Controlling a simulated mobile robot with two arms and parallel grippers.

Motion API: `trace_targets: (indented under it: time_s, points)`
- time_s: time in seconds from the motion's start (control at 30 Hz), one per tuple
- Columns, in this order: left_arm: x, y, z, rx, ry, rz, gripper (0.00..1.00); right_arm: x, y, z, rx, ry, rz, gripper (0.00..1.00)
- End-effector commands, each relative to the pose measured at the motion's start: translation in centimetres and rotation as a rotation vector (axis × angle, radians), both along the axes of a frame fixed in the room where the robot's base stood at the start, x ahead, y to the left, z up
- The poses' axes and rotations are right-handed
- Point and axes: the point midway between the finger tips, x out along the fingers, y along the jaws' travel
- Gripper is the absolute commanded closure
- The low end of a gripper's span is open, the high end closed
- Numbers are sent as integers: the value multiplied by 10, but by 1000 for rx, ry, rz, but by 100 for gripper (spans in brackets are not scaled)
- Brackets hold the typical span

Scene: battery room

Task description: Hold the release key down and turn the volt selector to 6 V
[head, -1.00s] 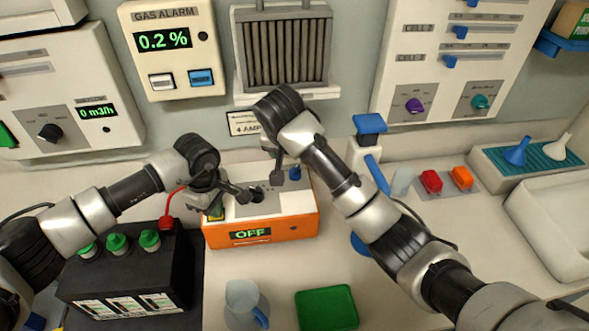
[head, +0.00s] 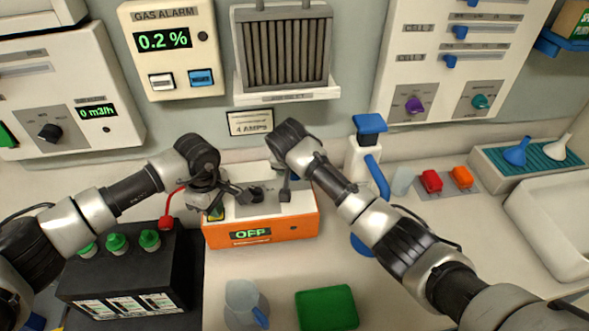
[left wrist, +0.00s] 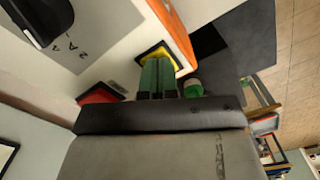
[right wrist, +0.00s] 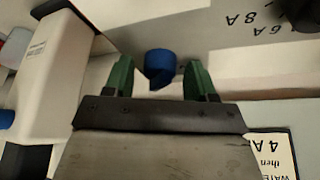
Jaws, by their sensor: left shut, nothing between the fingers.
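The orange charger (head: 262,231) stands on the bench, its display reading OFF. A blue knob (right wrist: 160,66) on it sits between the spread green fingers of my right gripper (right wrist: 160,82), with gaps at both sides. I take it for the volt selector; its volt marks are not visible. In the head view my right gripper (head: 286,185) hides this knob. A black knob (head: 257,194) sits mid-panel, with amp marks near it. My left gripper (left wrist: 158,75) is shut and empty, its tips at a black-framed yellow key (left wrist: 152,53), likely the release key. Contact or pressing cannot be told.
A black battery (head: 130,265) with green caps stands left of the charger, with a red clamp (head: 166,223) close by. A jug (head: 242,300) and green tray (head: 327,308) lie in front. A white bottle with blue top (head: 369,124) stands close right of my right gripper.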

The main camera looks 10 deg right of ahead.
Motion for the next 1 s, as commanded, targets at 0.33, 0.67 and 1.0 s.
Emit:
trace_targets:
  time_s: [0.33,0.67,1.0]
  points:
    - [-1,-1,-1,0,1,-1,100,0,0,0,1,0,1,88]
    - [-1,-1,-1,0,1,-1,100,-1,0,0,2,0,77,88]
    - [0,0,-1,0,1,-1,100,-1,-1,0,3,1,345,88]
